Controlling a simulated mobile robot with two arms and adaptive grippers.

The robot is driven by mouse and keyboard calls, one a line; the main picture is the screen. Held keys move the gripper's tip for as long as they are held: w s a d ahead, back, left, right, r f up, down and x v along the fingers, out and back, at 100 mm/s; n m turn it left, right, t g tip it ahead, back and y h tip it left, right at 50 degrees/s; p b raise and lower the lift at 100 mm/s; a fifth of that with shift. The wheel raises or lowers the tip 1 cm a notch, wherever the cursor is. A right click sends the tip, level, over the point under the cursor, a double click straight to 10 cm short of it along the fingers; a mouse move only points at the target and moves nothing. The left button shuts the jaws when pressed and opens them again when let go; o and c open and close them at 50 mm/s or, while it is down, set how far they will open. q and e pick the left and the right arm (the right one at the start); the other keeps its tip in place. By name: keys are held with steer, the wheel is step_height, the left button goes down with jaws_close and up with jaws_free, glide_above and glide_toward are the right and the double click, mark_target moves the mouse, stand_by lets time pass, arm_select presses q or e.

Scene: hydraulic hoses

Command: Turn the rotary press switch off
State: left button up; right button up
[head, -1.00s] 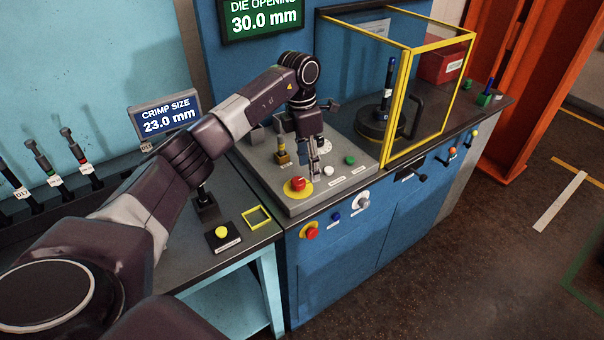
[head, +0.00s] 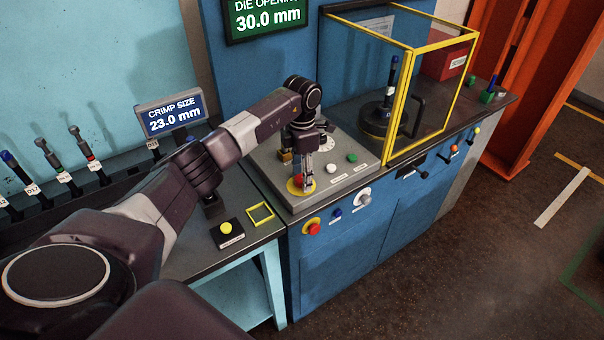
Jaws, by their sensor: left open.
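The press control box (head: 345,182) is a grey sloped panel on the blue cabinet. My left gripper (head: 308,184) points down over its front-left part, open, with its fingers at the red button on a yellow disc (head: 296,190). The fingers partly hide that button; I cannot tell whether they touch it. A round white dial (head: 327,144) sits farther back on the panel. A grey knob on a round white plate (head: 364,199) is on the cabinet front, to the right of the gripper. I cannot tell which one is the rotary press switch. My right gripper is not in view.
A white button (head: 330,170) and a green button (head: 352,158) sit right of the gripper. A second red button (head: 314,228) is on the cabinet front. A yellow-framed guard (head: 401,110) stands to the right. A crimp size display (head: 170,115) is at left.

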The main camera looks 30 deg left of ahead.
arm_select(q)
steer(key=c, duration=1.2)
steer(key=shift+o, duration=0.2)
steer(key=shift+n+b, duration=0.35)
steer(key=shift+n, duration=0.85)
steer(key=n, duration=0.3)
steer(key=shift+a, duration=0.1)
steer(key=n, duration=0.6)
steer(key=shift+r+n, duration=0.1)
steer(key=shift+n, duration=0.3)
steer(key=n, duration=0.5)
steer(key=shift+a+n, duration=0.1)
steer(key=shift+n, duration=0.2)
steer(key=shift+w, duration=0.1)
